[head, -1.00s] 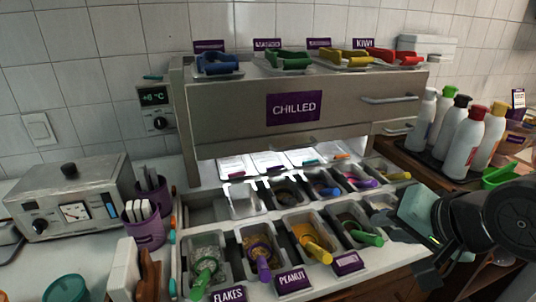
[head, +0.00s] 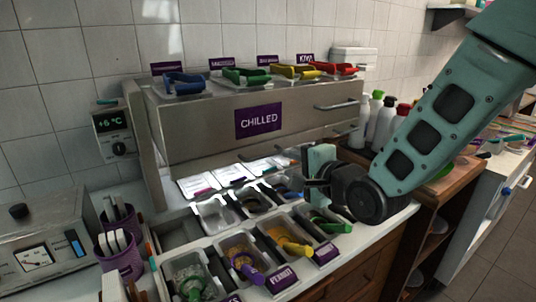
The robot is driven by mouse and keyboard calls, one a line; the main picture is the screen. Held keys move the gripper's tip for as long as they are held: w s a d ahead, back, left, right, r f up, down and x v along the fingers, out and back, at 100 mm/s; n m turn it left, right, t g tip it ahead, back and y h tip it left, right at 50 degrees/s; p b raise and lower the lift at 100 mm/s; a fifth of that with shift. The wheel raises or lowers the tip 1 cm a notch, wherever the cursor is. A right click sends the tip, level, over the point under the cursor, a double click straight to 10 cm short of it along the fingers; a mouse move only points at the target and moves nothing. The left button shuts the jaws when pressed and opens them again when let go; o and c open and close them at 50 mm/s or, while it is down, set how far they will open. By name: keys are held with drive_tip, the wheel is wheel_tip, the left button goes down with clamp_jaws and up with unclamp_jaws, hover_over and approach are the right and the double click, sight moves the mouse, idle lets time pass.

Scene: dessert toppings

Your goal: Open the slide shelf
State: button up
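The slide shelf appears to be the wide grey drawer front (head: 200,125) with a purple CHILLED label, above the topping bins. Its bar handle (head: 335,105) is at the right end, with no gripper on it. I cannot tell for sure whether the shelf is fully closed. My gripper (head: 308,178) is below and slightly left of this handle, in front of the unit and above the right-hand bins. It appears apart from the handle. Its fingers are dark, small and partly hidden by the wrist, so their opening is unclear. Nothing is visible in it.
Colored tongs (head: 245,76) lie in trays on top of the unit. Bins with scoops (head: 240,258) fill the counter below. A temperature box (head: 115,132) is at the left.

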drive_tip(key=p+x, duration=0.2)
drive_tip(key=x, duration=0.8)
clamp_jaws()
